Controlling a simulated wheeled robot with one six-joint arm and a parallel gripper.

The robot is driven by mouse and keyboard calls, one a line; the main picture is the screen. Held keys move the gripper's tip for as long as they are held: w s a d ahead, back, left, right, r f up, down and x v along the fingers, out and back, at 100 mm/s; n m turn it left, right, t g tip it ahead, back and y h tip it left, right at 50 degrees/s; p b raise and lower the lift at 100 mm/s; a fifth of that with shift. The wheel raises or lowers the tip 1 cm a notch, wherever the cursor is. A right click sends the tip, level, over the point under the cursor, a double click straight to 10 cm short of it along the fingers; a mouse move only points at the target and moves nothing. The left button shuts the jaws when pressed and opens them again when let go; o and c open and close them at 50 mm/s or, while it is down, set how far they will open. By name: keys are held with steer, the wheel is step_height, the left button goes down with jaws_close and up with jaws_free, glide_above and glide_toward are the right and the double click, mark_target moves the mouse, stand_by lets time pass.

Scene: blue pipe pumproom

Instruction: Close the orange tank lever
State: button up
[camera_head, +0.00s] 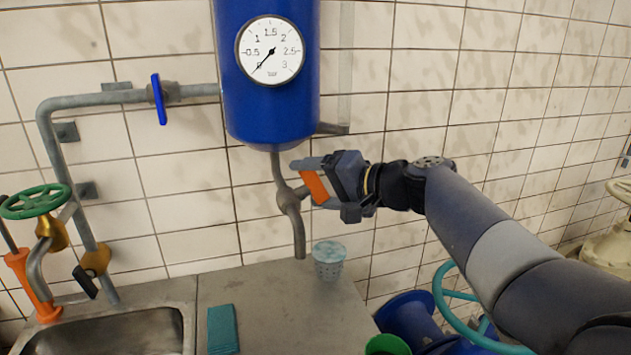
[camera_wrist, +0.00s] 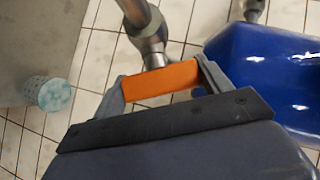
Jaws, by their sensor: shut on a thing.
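The orange tank lever (camera_head: 316,187) is on the grey outlet pipe (camera_head: 281,178) under the blue tank (camera_head: 268,110). My gripper (camera_head: 305,184) comes in from the right and is shut on the lever, with a finger on each side of it. In the wrist view the orange lever (camera_wrist: 160,83) lies between my two fingers (camera_wrist: 160,84), just beside the metal valve body (camera_wrist: 151,45). The lever's far end is hidden behind the gripper body. The blue tank (camera_wrist: 265,80) is at the right of the wrist view.
A cup (camera_head: 328,259) stands on the grey counter (camera_head: 275,315) near the pipe mouth, with a teal cloth (camera_head: 223,328) to its left. A gauge (camera_head: 270,51) is on the tank. A sink (camera_head: 120,335) and a blue-handled valve (camera_head: 159,98) are at the left.

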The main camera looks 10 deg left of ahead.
steer(key=o, duration=1)
steer(key=shift+d, duration=0.1)
steer(key=b+v, duration=0.1)
steer(key=v, duration=0.9)
steer(key=shift+s+d+r, duration=0.1)
steer(key=shift+s+d, duration=0.15)
steer(key=shift+a, duration=0.1)
steer(key=p+x, duration=0.1)
steer(key=x, duration=0.9)
steer(key=shift+w+a, duration=0.2)
steer(key=shift+a, duration=0.05)
steer(key=shift+w+f+b, duration=0.1)
steer(key=shift+f+b, duration=0.2)
steer(key=shift+b, duration=0.15)
steer(key=shift+n+y+b, duration=0.3)
steer(key=shift+n, duration=0.1)
steer(key=shift+r, duration=0.15)
